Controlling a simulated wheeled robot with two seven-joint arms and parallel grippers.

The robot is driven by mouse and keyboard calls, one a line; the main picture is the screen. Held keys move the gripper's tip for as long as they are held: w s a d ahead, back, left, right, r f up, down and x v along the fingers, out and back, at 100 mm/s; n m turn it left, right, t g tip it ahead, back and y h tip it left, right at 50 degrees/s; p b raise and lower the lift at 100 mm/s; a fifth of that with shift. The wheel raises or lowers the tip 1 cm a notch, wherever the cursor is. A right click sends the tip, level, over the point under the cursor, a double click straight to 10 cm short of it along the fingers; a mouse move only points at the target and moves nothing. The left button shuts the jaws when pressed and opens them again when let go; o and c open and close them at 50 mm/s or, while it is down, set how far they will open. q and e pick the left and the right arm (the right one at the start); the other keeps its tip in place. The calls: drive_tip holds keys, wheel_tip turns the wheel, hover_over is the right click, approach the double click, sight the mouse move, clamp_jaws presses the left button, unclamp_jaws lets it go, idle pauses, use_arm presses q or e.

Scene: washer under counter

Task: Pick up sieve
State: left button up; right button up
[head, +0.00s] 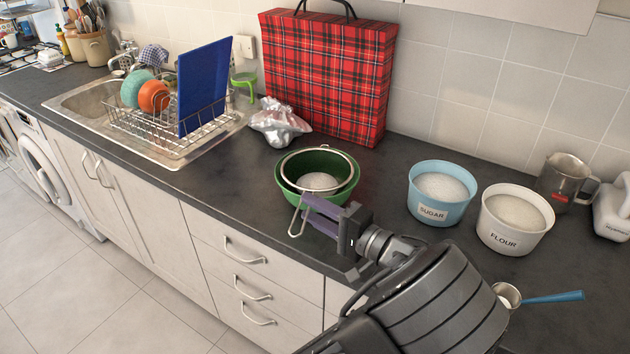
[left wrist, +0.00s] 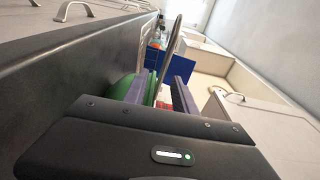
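The sieve (head: 293,222) has a thin metal rim and a looped wire handle. Its rim rests in the green bowl (head: 284,192), and its handle sticks out over the front of the bowl. A pale round surface shows inside the rim; I cannot tell whether it is mesh or contents. My left gripper (head: 311,211), with purple fingers, is at the handle in front of the bowl. In the left wrist view the fingers (left wrist: 165,92) stand apart, with the metal handle (left wrist: 173,45) running between them and the green bowl (left wrist: 122,87) beside them. My right gripper is not in view.
Right of the bowl stand a blue sugar tub (head: 440,206), a white flour tub (head: 514,230) and a metal jug (head: 563,180). A red tartan bag (head: 330,80) and foil bag (head: 279,124) stand behind. A blue-handled utensil (head: 552,298) lies at the front right.

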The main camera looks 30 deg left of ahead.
use_arm(q)
drive_tip(key=shift+w+a, duration=0.1)
drive_tip(key=shift+a, duration=1.15)
drive_tip(key=shift+c, duration=0.3)
clamp_jaws()
idle(0.5)
